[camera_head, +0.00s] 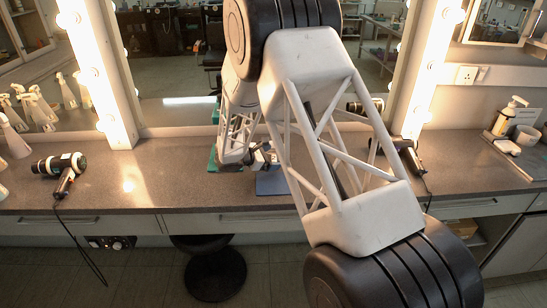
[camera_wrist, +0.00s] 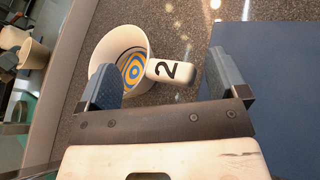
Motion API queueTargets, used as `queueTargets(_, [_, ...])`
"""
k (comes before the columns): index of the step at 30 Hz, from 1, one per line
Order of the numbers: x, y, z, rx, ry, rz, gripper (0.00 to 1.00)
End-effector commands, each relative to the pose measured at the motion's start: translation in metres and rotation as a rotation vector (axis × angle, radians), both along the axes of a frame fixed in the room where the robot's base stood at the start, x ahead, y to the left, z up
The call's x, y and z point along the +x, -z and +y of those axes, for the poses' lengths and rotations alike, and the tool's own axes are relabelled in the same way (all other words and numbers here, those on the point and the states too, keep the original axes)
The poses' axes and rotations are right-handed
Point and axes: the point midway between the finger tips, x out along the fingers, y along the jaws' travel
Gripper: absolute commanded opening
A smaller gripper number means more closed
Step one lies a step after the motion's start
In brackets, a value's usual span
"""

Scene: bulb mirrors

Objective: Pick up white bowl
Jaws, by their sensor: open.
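A white bowl (camera_wrist: 110,46) with blue and orange rings inside shows at the upper left of the wrist view. My gripper (camera_wrist: 163,64) is open with no object clamped in it. Its left finger covers part of the bowl's lower side in the picture; I cannot tell whether they touch. A white rounded piece (camera_wrist: 184,72) marked "2" shows at the bowl's right edge, between the fingers in the picture. In the head view my gripper (camera_head: 263,158) is small, low over the counter behind my arm. I cannot make out the bowl there.
A blue mat (camera_wrist: 275,85) lies right of the bowl; it also shows in the head view (camera_head: 271,184). A hair dryer (camera_head: 64,170) and spray bottles (camera_head: 40,104) are at left. A pump bottle (camera_head: 508,116) and mug (camera_head: 526,136) are at right. Lit mirrors stand behind.

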Motion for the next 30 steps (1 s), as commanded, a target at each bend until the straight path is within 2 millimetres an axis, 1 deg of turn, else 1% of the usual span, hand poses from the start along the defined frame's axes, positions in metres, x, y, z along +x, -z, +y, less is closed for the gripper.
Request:
queueTargets(4, [0.008,0.007,-0.016,0.001,0.002,0.000,0.91])
queueTargets(9, [0.013,0.011,-0.025,0.000,0.000,-0.001,0.91])
queueTargets(26, [0.013,0.011,-0.026,0.000,0.000,-0.001,0.91])
queueTargets(27, [0.013,0.011,-0.026,0.000,0.000,-0.001,0.90])
queueTargets(30, [0.013,0.011,-0.026,0.000,0.000,-0.001,0.75])
